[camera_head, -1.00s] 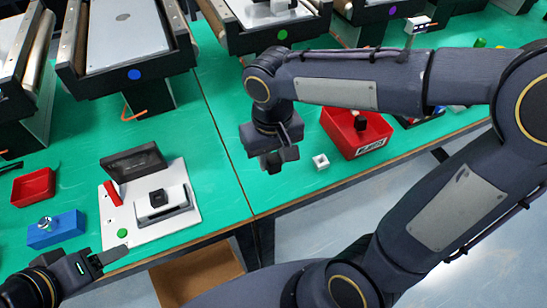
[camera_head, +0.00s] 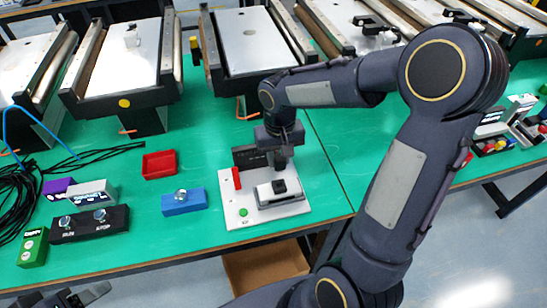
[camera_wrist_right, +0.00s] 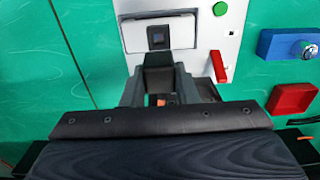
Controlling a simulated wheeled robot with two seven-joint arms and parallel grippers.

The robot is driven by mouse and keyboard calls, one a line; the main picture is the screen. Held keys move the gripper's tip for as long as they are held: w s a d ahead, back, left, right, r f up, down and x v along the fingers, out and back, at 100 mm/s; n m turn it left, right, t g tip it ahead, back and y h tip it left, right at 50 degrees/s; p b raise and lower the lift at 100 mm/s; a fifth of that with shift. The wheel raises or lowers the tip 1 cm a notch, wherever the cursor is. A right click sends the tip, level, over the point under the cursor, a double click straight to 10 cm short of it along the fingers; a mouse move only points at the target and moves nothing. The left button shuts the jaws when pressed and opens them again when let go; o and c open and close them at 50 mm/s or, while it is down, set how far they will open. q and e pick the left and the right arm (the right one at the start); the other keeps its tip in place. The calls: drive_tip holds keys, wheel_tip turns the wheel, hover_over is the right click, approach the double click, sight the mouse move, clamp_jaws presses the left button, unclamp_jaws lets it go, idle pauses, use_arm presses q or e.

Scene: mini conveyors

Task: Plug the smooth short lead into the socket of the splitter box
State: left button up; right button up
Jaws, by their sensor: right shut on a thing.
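My right gripper (camera_head: 283,158) is above the rear of a white board, behind a grey device (camera_head: 290,203) with a black square socket (camera_head: 279,186). In the right wrist view my right gripper (camera_wrist_right: 158,92) is shut on a dark block (camera_wrist_right: 158,75), with the socket (camera_wrist_right: 155,37) ahead of it and apart from it. I cannot tell whether this block is the smooth short lead's plug. No label shows clearly which box is the splitter box. My left gripper (camera_head: 88,295) is low at the bottom left, partly cut off, and its jaws are unclear.
The white board (camera_head: 235,202) carries a red lever (camera_head: 237,178), a green button and a raised dark lid (camera_head: 245,156). A blue button box (camera_head: 183,203), a red tray (camera_head: 159,165), a black button box (camera_head: 90,224) and black cables (camera_head: 15,195) lie left. Conveyors stand behind.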

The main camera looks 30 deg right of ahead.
drive_tip(key=shift+d, duration=0.1)
drive_tip(key=shift+f, duration=0.15)
drive_tip(key=shift+f+b, duration=2.5)
drive_tip(key=shift+f, duration=0.3)
drive_tip(key=shift+f+b, duration=1.15)
drive_tip(key=shift+f, duration=0.2)
drive_tip(key=o, duration=1.1)
drive_tip(key=shift+c, duration=0.2)
wheel_tip(320, 180, up, 7)
drive_tip(key=shift+r, duration=0.45)
